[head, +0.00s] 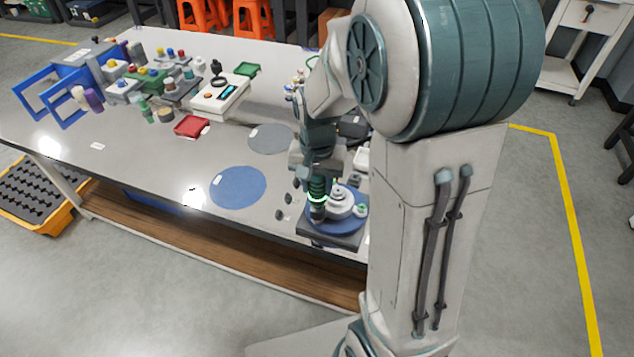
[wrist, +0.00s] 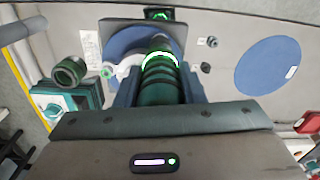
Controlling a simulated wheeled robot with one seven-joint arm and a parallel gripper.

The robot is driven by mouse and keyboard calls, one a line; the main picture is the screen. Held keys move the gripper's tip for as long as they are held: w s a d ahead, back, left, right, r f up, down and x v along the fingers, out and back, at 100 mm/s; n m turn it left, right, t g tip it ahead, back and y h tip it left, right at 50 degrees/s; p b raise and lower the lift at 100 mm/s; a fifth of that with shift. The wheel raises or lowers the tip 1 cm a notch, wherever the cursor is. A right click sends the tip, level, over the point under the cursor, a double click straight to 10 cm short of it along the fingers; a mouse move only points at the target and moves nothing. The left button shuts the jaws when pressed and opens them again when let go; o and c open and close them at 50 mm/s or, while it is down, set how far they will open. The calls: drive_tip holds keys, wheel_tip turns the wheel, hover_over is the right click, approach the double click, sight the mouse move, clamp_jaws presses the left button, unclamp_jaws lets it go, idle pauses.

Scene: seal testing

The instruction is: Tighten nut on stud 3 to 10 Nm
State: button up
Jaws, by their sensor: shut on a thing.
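My gripper (wrist: 160,85) is shut on a dark green, ribbed cylindrical tool (wrist: 160,72) with a brightly glowing green ring. In the head view the tool (head: 317,187) points down at the left side of a test fixture (head: 340,228). The fixture has a blue round plate with a stepped grey body on top, set on a dark block. It also shows beyond the tool in the wrist view (wrist: 121,45). The tool's lower end, stud 3 and its nut are hidden, so I cannot tell whether the tool sits on the nut.
A blue round mat (head: 238,187) and a grey round mat (head: 271,138) lie on the table left of the fixture. Small dark parts (head: 281,214) lie beside it. A red tray (head: 191,126) and a white meter box (head: 220,95) stand farther back.

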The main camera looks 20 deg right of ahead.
drive_tip(key=shift+r, duration=0.1)
idle(0.4)
drive_tip(key=shift+r+p, duration=2)
drive_tip(key=shift+r, duration=0.45)
